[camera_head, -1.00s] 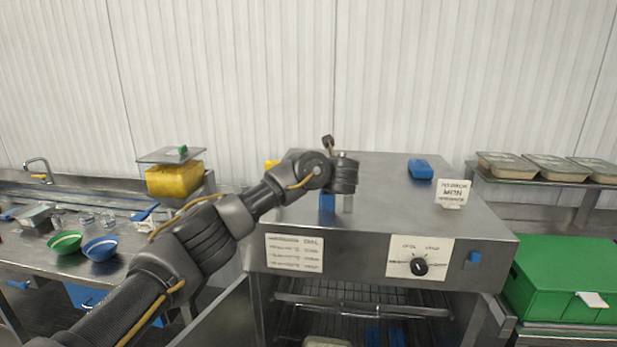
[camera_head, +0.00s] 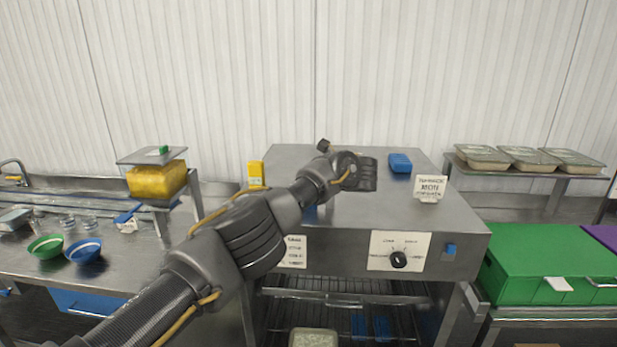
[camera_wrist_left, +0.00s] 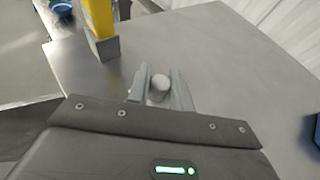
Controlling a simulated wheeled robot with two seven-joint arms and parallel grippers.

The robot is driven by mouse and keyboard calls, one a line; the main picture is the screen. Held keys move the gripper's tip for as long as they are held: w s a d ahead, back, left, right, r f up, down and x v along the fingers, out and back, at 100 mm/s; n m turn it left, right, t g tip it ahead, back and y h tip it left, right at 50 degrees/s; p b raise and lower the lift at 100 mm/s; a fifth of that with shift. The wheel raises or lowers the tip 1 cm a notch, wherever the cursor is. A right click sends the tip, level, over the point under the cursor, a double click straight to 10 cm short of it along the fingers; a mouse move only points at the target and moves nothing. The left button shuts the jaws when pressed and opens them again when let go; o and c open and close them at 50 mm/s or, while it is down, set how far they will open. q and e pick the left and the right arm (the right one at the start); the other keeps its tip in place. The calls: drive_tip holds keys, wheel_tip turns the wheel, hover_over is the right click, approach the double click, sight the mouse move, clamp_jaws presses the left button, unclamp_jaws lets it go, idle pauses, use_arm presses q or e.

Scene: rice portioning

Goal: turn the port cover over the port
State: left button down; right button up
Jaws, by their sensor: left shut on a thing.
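My left arm reaches over the steel top (camera_head: 300,155) of the oven-like cabinet. My left gripper (camera_wrist_left: 160,95) is shut on a small pale round-topped knob (camera_wrist_left: 160,80), which stands between its two fingers just above the steel top. I take this knob to be part of the port cover; the rest of the cover and the port are hidden or cannot be made out. In the head view my wrist hides the fingertips. My right gripper is in neither view.
A yellow upright piece (camera_head: 256,172) stands at the top's left edge; it also shows in the wrist view (camera_wrist_left: 98,18). A blue block (camera_head: 400,162) and a sign (camera_head: 430,188) are right of my wrist. A green box (camera_head: 550,265) stands at the right.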

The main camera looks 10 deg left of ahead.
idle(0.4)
use_arm(q)
drive_tip(key=c, duration=1.3)
unclamp_jaws()
drive_tip(key=shift+o, duration=0.2)
drive_tip(key=shift+s+d, duration=0.2)
drive_tip(key=shift+d, duration=0.1)
drive_tip(key=b+v, duration=0.5)
drive_tip(key=v, duration=0.5)
drive_tip(key=shift+r, duration=0.2)
drive_tip(key=shift+a, duration=0.1)
